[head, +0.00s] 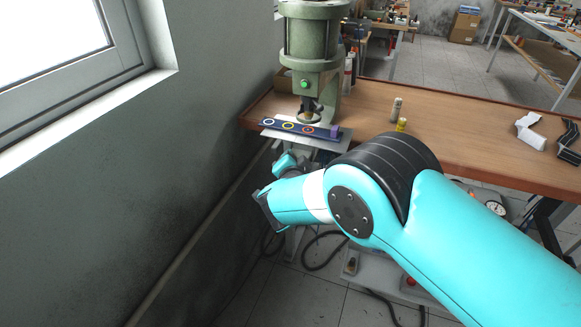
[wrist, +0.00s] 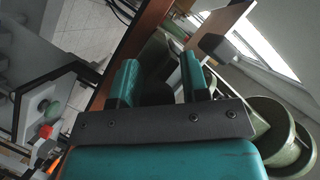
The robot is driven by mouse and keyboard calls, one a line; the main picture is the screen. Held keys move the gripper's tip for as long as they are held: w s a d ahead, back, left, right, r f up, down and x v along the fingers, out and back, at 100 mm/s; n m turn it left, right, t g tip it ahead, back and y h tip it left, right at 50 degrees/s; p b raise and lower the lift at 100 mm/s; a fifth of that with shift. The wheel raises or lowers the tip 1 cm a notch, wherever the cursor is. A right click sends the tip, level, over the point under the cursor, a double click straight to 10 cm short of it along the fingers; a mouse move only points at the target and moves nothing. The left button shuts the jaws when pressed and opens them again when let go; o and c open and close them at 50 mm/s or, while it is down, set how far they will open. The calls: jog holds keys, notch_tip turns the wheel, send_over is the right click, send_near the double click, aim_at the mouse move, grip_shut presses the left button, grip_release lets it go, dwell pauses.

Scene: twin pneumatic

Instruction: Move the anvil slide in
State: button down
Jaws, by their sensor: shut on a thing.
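The green press (head: 313,45) stands at the table's left end, its ram over a round pad. The anvil slide (head: 287,127) is a dark blue strip with white, yellow and red rings and a purple block at its right end. It lies below the ram, above a light metal plate (head: 325,143) that juts past the table edge. My gripper (head: 290,161) is just under the slide's front side, partly hidden by my arm. In the wrist view its teal fingers (wrist: 159,82) have a dark part between them; the grip itself is largely hidden.
The wooden table (head: 460,140) runs right, with small bottles (head: 397,108) and a white bracket (head: 530,130) on it. A grey wall with a window (head: 65,45) is close on the left. Cables (head: 325,258) lie on the floor below.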

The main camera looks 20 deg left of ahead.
jog(key=c, duration=1)
grip_release()
jog(key=shift+w+d+f, duration=0.2)
jog(key=shift+d, duration=0.25)
jog(key=shift+o, duration=0.7)
jog(key=shift+w, duration=0.1)
jog(key=shift+a, duration=0.1)
jog(key=shift+a+r, duration=0.1)
jog(key=shift+a, duration=0.05)
jog(key=shift+s, duration=0.2)
jog(key=b+v, duration=0.4)
jog(key=v, duration=1.3)
jog(key=shift+s+b, duration=0.2)
jog(key=shift+b, duration=0.1)
